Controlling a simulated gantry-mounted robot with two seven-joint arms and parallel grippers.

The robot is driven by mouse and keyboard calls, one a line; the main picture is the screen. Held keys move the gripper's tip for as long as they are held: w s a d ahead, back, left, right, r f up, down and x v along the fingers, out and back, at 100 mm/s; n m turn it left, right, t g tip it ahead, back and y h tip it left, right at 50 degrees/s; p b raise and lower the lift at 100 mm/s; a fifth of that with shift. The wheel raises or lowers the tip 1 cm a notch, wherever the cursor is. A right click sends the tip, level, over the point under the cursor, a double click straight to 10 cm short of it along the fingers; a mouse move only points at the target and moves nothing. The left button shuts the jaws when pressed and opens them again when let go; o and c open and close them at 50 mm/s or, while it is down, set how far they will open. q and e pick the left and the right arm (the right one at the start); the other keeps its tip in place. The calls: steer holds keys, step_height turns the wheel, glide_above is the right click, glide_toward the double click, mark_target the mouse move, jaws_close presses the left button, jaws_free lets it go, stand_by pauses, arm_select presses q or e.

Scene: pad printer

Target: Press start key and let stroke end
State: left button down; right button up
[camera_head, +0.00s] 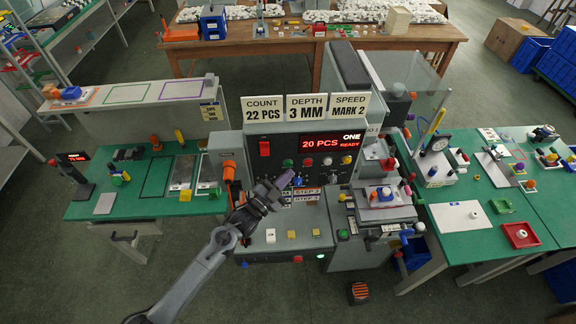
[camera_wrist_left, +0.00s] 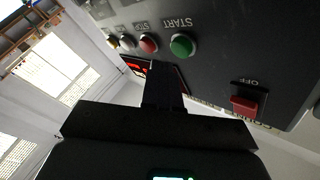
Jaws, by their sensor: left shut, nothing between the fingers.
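The pad printer's grey control panel (camera_head: 335,130) stands in the middle of the head view. The round green START key (camera_wrist_left: 182,45) is on the panel, with the red STOP key (camera_wrist_left: 148,43) beside it; the START key also shows in the head view (camera_head: 287,163). My left gripper (camera_head: 285,180) is shut and empty, its fingertips just below the START key. In the wrist view its dark fingers (camera_wrist_left: 163,80) point at the panel near the key; I cannot tell whether they touch it. My right gripper is not in view.
The display (camera_head: 330,144) reads "20 PCS", "ONE" and "READY". Signs above read 22 PCS, 3 MM and MARK 2. A red switch (camera_head: 264,148) marked OFF in the wrist view sits left of START. The pad and fixture (camera_head: 383,195) stand right of the panel.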

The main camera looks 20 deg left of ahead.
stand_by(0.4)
arm_select(q)
steer(key=shift+w+a+b, duration=0.2)
steer(key=shift+w+b, duration=0.15)
steer(key=shift+w, duration=0.05)
steer(key=shift+w+a+b, duration=0.2)
steer(key=shift+w+b, duration=0.1)
steer(key=shift+w, duration=0.1)
stand_by(0.7)
steer(key=shift+s, duration=0.1)
steer(key=shift+s+d+p, duration=0.45)
steer(key=shift+s+p, duration=0.15)
steer(key=shift+s, duration=0.15)
